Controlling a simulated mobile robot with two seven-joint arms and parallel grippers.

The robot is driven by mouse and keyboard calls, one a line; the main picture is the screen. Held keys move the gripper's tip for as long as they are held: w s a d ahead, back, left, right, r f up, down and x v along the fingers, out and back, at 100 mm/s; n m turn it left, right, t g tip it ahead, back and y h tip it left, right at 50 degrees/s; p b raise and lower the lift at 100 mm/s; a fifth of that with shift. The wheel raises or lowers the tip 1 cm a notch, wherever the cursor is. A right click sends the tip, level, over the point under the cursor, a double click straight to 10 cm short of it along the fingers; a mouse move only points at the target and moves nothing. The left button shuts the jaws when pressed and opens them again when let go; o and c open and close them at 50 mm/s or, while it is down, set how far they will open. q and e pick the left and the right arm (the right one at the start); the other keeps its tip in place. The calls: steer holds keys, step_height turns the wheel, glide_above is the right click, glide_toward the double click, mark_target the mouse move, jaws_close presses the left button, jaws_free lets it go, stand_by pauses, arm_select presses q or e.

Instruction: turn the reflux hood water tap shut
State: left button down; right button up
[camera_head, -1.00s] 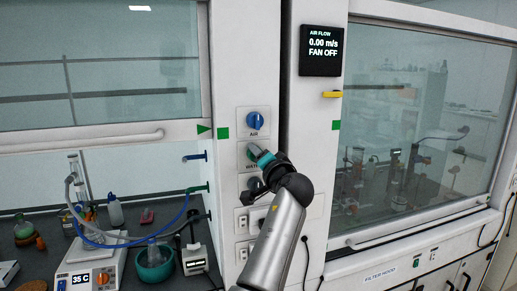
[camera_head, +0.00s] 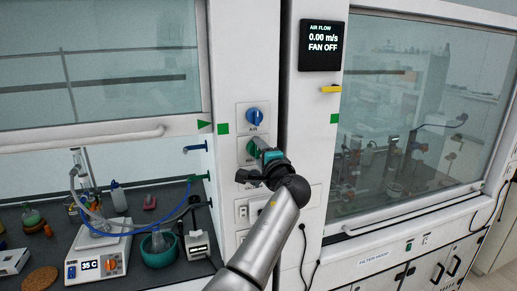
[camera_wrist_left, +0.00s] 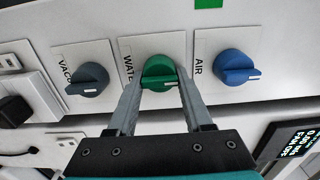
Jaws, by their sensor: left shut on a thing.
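The green water tap (camera_wrist_left: 159,72) sits in the middle of a row of three knobs, under a label reading WATER. Its pointer mark faces down and to the right in the wrist view. My left gripper (camera_wrist_left: 159,88) is shut on the green tap, with one finger on each side of it. In the head view the green tap (camera_head: 250,146) is partly hidden by my left gripper (camera_head: 256,149). My right gripper is not in view.
The blue AIR knob (camera_wrist_left: 237,68) and grey VACUUM knob (camera_wrist_left: 87,79) flank the tap closely. Sockets and a black plug (camera_wrist_left: 14,110) lie beyond the grey knob. Left hood: a hot plate (camera_head: 98,262) with tubing. The right hood's glass sash (camera_head: 420,120) is down.

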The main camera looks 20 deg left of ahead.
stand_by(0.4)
arm_select(q)
steer(key=shift+c, duration=1.5)
jaws_free()
